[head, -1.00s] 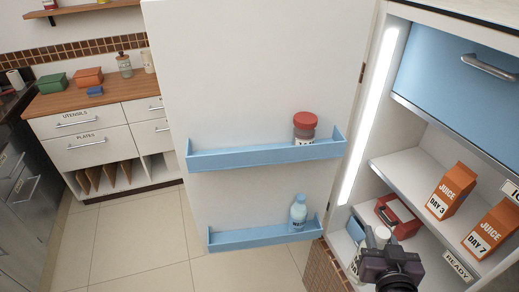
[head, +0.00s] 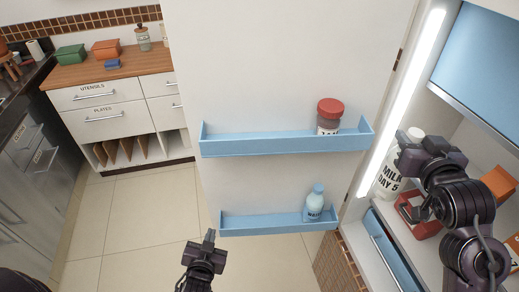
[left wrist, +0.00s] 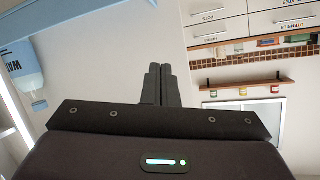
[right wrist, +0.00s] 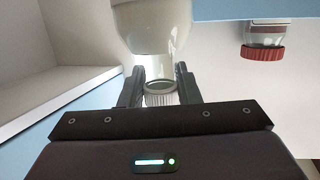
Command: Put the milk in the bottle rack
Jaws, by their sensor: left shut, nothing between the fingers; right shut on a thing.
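My right gripper (head: 412,150) is shut on the white milk bottle (head: 389,178), labelled "MILK DAY 5", beside the fridge's lit edge. In the right wrist view the fingers (right wrist: 160,85) close on the bottle's neck and ribbed cap (right wrist: 160,98). The open fridge door carries two light-blue racks. The lower rack (head: 270,228) holds a pale-blue water bottle (head: 315,203) at its right end; its left part is empty. The upper rack (head: 285,145) holds a red-lidded jar (head: 329,116). My left gripper (head: 209,238) is shut and empty, below the lower rack's left end.
Inside the fridge at right are a red box (head: 425,222) and an orange carton (head: 499,183), partly hidden by my right arm. A blue drawer (head: 384,250) is below. A counter with drawers (head: 110,95) stands at the back left. The tiled floor (head: 130,225) is clear.

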